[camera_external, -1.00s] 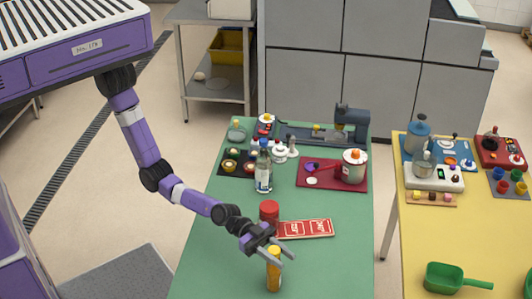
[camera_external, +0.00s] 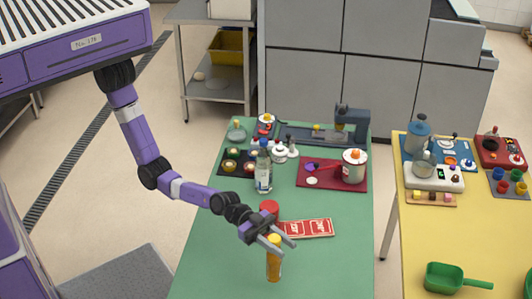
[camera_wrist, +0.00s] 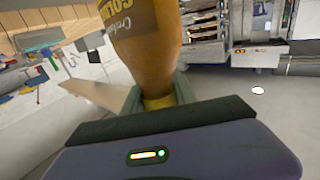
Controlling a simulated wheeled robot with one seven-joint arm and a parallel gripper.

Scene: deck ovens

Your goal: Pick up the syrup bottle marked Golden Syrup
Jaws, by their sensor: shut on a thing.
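The syrup bottle (camera_external: 274,266) is amber with a yellow cap and is upright near the front of the green table (camera_external: 335,265). In the wrist view the bottle (camera_wrist: 150,45) fills the upper middle, with part of a label reading "GOL..." in view. My gripper (camera_external: 281,243) is shut on the bottle at its neck, just under the cap. Whether the bottle's base touches the table I cannot tell for certain; it appears slightly raised. A red-capped container (camera_external: 269,208) stands just behind my gripper and is partly hidden by it.
A red card (camera_external: 306,228) lies behind the bottle to the right. A clear bottle with a blue cap (camera_external: 263,172) stands farther back. A dark red tray (camera_external: 312,186) bears a white pot (camera_external: 354,166). The green table's front right is clear. A yellow table (camera_external: 420,245) stands to the right.

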